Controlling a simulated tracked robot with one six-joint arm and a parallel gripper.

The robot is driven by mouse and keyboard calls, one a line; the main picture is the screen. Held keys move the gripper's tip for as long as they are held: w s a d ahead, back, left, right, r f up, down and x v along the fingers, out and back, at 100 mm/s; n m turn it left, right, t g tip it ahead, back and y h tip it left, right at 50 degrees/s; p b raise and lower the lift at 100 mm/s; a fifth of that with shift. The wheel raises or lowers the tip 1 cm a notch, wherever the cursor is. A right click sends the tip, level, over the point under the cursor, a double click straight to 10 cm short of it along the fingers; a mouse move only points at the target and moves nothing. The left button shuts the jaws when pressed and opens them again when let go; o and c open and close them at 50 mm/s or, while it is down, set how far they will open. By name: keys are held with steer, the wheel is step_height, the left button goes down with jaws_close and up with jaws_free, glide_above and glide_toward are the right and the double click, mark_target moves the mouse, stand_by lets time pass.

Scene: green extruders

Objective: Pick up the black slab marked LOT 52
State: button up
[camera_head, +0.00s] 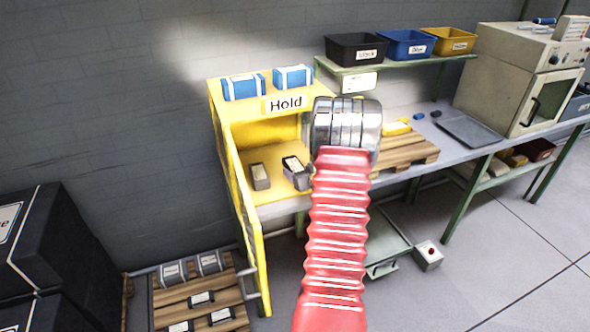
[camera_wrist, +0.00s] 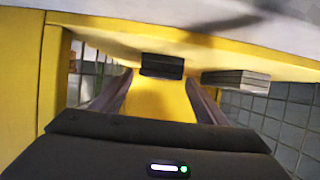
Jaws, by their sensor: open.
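Two slabs lie inside the yellow cabinet marked Hold (camera_head: 232,125). One is a dark slab with a white label (camera_head: 293,164), and left of it is a greyer slab with a pale label (camera_head: 260,177). No lot number is legible. My gripper (camera_wrist: 158,80) is open, its two grey fingers spread. In the wrist view the dark slab (camera_wrist: 162,65) shows beyond and between the fingertips, and the grey slab (camera_wrist: 235,82) is right of them. I cannot tell whether a finger touches the dark slab. My arm hides part of the cabinet's right side in the head view.
The cabinet's yellow door (camera_head: 252,230) stands open at the front left. Blue boxes (camera_head: 243,87) sit on the cabinet top. A wooden pallet (camera_head: 405,152) lies on the bench to the right. More labelled slabs lie on a floor pallet (camera_head: 172,300).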

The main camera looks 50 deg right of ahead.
mark_target(296, 166)
steer(key=shift+x, duration=2.6)
steer(key=shift+d+r, duration=0.1)
steer(key=shift+r, duration=0.05)
steer(key=shift+c, duration=0.7)
steer(key=c, duration=1.2)
